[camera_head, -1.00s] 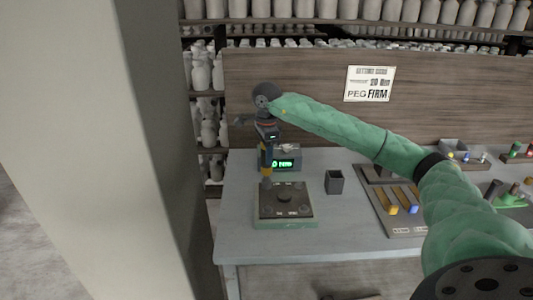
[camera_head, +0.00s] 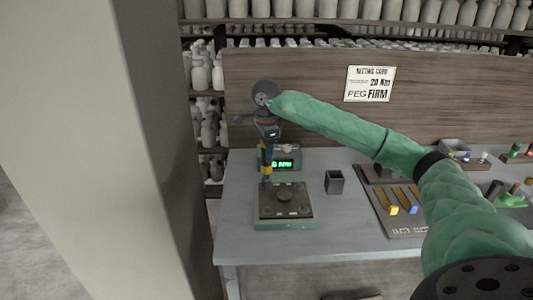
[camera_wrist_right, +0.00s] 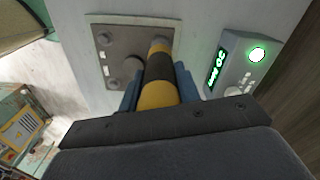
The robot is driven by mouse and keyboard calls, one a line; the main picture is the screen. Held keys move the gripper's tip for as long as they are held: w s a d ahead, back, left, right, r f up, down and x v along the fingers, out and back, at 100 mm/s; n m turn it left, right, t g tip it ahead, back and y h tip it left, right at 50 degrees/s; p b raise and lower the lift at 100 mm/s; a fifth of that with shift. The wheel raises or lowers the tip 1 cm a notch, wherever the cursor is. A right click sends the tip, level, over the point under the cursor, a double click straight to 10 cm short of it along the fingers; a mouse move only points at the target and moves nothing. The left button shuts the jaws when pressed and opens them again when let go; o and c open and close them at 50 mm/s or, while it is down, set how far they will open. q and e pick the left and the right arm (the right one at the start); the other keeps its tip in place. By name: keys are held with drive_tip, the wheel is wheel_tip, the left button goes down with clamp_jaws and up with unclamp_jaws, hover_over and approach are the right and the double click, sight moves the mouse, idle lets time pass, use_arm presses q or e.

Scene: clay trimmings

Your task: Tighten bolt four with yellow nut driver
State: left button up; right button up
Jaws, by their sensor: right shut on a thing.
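My right gripper (camera_head: 267,146) is shut on the nut driver with yellow and black bands (camera_head: 266,164), which points down. The driver also fills the middle of the right wrist view (camera_wrist_right: 158,80), between the blue-grey fingers. Its grey socket end is over the back-left corner of the dark bolt plate (camera_head: 270,209); it hides the bolt there, and I cannot tell whether it touches. The plate has a round central knob (camera_head: 284,191) and bolts at corners (camera_wrist_right: 103,39). The torque display (camera_head: 283,163) glows green, reading 20 Nm in the wrist view. My left gripper is not in view.
A small dark open box (camera_head: 334,182) stands right of the plate. A tool board (camera_head: 408,231) with yellow- and blue-ended tools lies farther right. A wall card (camera_head: 370,84) reads 20 Nm and PEG FIRM. A pale pillar (camera_head: 150,150) is close at left. The front of the table is clear.

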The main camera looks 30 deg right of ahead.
drive_tip(key=shift+r+p, duration=0.7)
drive_tip(key=shift+r, duration=1.85)
